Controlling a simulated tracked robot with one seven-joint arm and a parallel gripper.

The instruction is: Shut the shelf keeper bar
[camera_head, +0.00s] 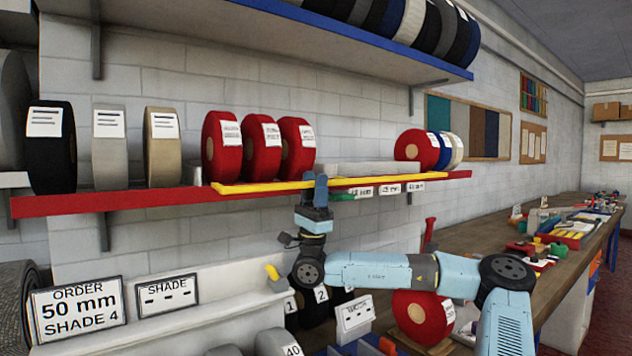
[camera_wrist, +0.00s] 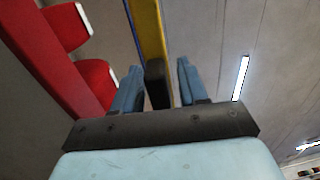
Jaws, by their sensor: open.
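The yellow keeper bar (camera_head: 255,187) runs along the front edge of the red shelf (camera_head: 140,200), below the red rolls. I cannot tell whether it is fully shut. My gripper (camera_head: 315,182) points up at the bar's middle, its blue fingers apart. In the wrist view, the yellow bar (camera_wrist: 148,30) passes above the gap between the open fingers. A short black piece (camera_wrist: 156,85), perhaps the bar's handle, stands between the fingers of my gripper (camera_wrist: 160,82). It looks apart from the right finger; contact with the left one is unclear.
Red rolls (camera_head: 222,147) stand on the shelf behind the bar, with more rolls (camera_head: 416,149) at its right end. A blue-edged shelf (camera_head: 370,40) hangs above. Below are an order sign (camera_head: 78,310) and a workbench (camera_head: 545,280) to the right.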

